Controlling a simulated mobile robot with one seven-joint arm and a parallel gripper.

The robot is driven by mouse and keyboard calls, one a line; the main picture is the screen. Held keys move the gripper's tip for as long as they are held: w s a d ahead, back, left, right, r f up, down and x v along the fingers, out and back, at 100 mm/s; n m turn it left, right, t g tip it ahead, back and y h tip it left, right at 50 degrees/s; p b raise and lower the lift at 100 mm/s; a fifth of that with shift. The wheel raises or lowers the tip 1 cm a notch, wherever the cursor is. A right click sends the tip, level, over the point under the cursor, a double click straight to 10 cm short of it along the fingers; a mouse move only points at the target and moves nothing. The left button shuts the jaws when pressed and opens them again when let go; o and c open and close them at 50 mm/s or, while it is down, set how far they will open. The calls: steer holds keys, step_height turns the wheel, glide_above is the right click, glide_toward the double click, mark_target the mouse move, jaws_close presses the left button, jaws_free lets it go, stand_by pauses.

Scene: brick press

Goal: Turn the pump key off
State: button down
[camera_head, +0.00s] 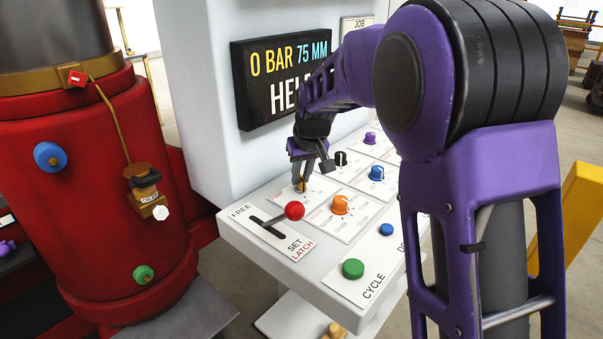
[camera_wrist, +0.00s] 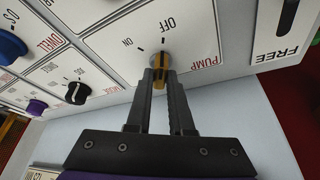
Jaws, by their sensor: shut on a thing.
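The pump key (camera_wrist: 159,73) is a yellow-and-dark key in a round silver lock on the white PUMP plate (camera_wrist: 195,50). In the wrist view my gripper (camera_wrist: 160,78) is shut on it, one finger on each side. The key lies roughly in line with the tick under OFF; the ON tick is to its left. Its exact angle is partly hidden by the fingers. In the head view my gripper (camera_head: 303,176) reaches down over the key (camera_head: 301,186) at the back left of the sloped panel.
A red-knobbed lever (camera_head: 294,210) stands close in front of the key. An orange knob (camera_head: 340,204), a black knob (camera_head: 341,158) and a blue knob (camera_head: 376,173) are nearby. A green button (camera_head: 352,269) is at the front. The display (camera_head: 263,85) rises behind.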

stand_by(0.4)
steer(key=c, duration=0.8)
jaws_free()
steer(key=p+v, duration=0.2)
steer(key=v, duration=1.5)
steer(key=shift+r, duration=0.2)
steer(key=shift+s+a, duration=0.1)
steer(key=shift+s, duration=0.1)
